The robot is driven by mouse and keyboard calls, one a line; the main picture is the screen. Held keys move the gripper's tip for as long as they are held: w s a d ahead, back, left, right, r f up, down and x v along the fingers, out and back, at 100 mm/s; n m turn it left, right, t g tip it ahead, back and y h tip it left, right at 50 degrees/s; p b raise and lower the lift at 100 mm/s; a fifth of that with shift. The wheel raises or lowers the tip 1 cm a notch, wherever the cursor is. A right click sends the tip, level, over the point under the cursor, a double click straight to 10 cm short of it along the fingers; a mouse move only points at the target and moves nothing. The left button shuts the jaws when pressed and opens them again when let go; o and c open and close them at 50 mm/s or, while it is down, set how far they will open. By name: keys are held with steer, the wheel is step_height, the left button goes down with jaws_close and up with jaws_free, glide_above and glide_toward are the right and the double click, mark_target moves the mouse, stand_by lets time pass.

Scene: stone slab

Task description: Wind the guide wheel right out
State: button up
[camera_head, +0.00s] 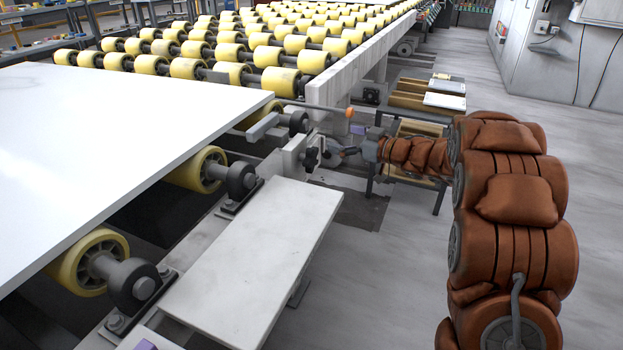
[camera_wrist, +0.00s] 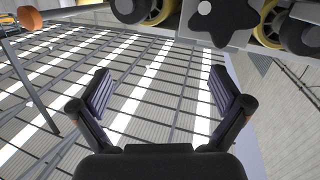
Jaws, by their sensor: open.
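A dark star-shaped hand knob (camera_head: 311,157) sits on a pale block beside the slab's edge. In the wrist view the knob (camera_wrist: 222,20) is at the top, right of centre, on a light plate. Yellow-rimmed wheels with dark hubs (camera_head: 205,170) line the slab's edge; I cannot tell which one is the guide wheel. My gripper (camera_head: 338,153) is just right of the knob in the head view, and its tips look close to it. In the wrist view my gripper (camera_wrist: 160,78) is open and empty, with the knob beyond the right finger's tip.
A white stone slab (camera_head: 110,120) lies at left. A grey bench-like plate (camera_head: 260,250) is in front of the knob. A rod with an orange tip (camera_head: 348,112) juts out above my gripper. The floor at right is clear.

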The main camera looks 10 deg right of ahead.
mark_target(314, 161)
steer(key=s+a+f+n+g+y+b, duration=0.2)
steer(key=s+a+f+g+y+b, duration=0.15)
steer(key=f, duration=0.25)
steer(key=shift+t+y, duration=0.35)
steer(key=shift+t, duration=0.1)
steer(key=shift+b+x, duration=0.75)
steer(key=shift+x, duration=2.5)
steer(key=shift+w+d+f, duration=0.1)
steer(key=shift+c, duration=0.4)
steer(key=c, duration=1)
